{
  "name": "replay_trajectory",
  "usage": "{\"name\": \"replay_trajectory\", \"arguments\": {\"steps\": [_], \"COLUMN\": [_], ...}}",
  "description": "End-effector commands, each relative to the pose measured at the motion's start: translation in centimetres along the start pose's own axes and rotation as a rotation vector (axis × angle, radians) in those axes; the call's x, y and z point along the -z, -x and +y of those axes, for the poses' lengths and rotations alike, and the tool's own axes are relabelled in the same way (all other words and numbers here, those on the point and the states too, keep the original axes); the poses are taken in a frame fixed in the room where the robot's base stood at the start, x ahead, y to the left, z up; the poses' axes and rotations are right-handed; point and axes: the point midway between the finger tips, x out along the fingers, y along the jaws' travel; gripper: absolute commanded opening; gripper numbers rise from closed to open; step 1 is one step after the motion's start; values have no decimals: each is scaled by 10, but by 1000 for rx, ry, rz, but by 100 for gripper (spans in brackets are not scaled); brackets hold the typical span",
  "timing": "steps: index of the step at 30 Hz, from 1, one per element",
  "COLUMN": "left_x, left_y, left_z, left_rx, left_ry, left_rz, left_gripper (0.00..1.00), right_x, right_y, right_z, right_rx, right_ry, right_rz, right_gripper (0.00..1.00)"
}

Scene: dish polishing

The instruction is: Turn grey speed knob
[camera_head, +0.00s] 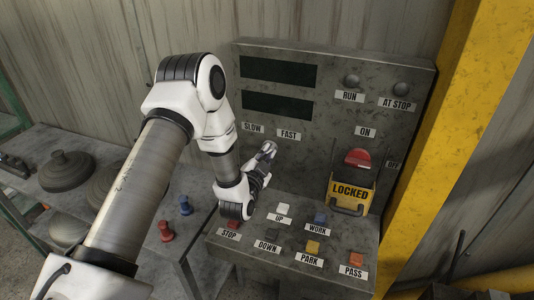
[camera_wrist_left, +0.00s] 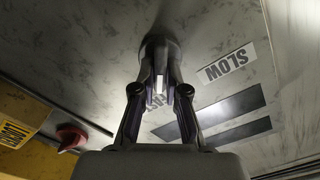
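The grey speed knob (camera_wrist_left: 159,44) sits on the control panel (camera_head: 310,125), between the SLOW label (camera_head: 252,128) and the FAST label (camera_head: 288,134). In the left wrist view it shows at the fingertips, partly hidden by them. My left gripper (camera_head: 266,152) reaches the panel face in the head view, with its fingers at the knob. In the left wrist view the fingers (camera_wrist_left: 160,75) are close together, one on each side of the knob, and look shut on it. My right gripper is in neither view.
A yellow LOCKED guard (camera_head: 351,192) sits below a red switch (camera_head: 358,157) on the right. Below the gripper are several buttons, including a white UP button (camera_head: 284,209) and a red STOP button (camera_head: 233,224). Grey dishes (camera_head: 66,171) stand on the left table. A yellow post (camera_head: 450,150) stands right.

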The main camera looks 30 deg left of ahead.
Motion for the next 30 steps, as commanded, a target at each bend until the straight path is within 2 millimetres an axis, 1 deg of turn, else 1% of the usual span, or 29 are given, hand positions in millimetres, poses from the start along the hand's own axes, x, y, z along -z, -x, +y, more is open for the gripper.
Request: {"name": "replay_trajectory", "arguments": {"steps": [8,14,20,30], "left_x": [-1,-2,-3,-4], "left_y": [-1,-1,-1,-1], "left_z": [0,0,0,-1], "left_rx": [2,3,4,4], "left_ry": [23,100,241,557], "left_rz": [0,1,2,4], "left_gripper": [0,0,0,0], "right_x": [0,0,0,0], "right_y": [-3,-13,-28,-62], "right_z": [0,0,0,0], "right_rx": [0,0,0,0], "right_ry": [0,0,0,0], "right_rz": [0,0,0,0], "right_gripper": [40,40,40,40]}}
